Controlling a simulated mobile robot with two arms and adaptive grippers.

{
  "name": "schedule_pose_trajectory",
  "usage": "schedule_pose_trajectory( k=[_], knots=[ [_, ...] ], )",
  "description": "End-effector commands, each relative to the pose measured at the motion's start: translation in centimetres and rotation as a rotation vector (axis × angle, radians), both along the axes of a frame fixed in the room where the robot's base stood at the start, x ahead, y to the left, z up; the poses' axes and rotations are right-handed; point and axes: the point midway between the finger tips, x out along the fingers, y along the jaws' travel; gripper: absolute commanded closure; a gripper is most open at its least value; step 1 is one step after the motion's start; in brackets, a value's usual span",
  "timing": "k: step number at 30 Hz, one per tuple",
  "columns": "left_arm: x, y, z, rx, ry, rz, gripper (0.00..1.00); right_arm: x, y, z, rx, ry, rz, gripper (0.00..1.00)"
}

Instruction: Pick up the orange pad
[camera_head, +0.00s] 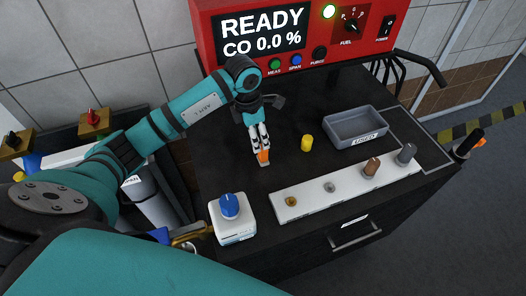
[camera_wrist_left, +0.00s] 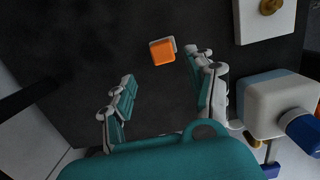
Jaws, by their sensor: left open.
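The orange pad (camera_head: 263,157) is a small block near the front middle of the black cart top. In the left wrist view the orange pad (camera_wrist_left: 162,53) lies on the dark surface with a pale grey piece along its edge. My left gripper (camera_head: 260,141) points down just behind the pad in the head view and partly overlaps it. In the left wrist view my left gripper (camera_wrist_left: 165,75) has its fingers apart, with nothing between them. The pad sits beyond the fingertips, closer to the right finger. Contact is not visible. My right gripper is not in view.
A yellow cylinder (camera_head: 307,143) and a grey tray (camera_head: 355,125) stand to the right. A white strip with several knobs (camera_head: 313,200) runs along the front. A white box with a blue knob (camera_head: 232,220) stands front left. The red analyser (camera_head: 335,50) is behind.

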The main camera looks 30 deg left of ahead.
Motion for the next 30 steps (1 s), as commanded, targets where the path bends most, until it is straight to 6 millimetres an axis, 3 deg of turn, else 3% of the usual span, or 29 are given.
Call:
schedule_pose_trajectory(
  k=[10, 18, 27, 30],
  knots=[
    [0.3, -0.8, -2.8, -0.003, 0.003, 0.0, 0.44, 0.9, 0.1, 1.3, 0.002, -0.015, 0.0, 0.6],
    [0.8, -1.6, -6.5, -0.001, 0.001, 0.002, 0.44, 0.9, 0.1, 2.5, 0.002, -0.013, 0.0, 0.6],
    [0.8, -1.6, -7.1, 0.001, -0.001, 0.0, 0.44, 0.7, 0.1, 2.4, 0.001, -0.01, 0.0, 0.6],
    [0.8, -1.6, -7.0, 0.001, -0.001, 0.0, 0.57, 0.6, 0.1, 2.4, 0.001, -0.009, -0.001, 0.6]
  ],
)
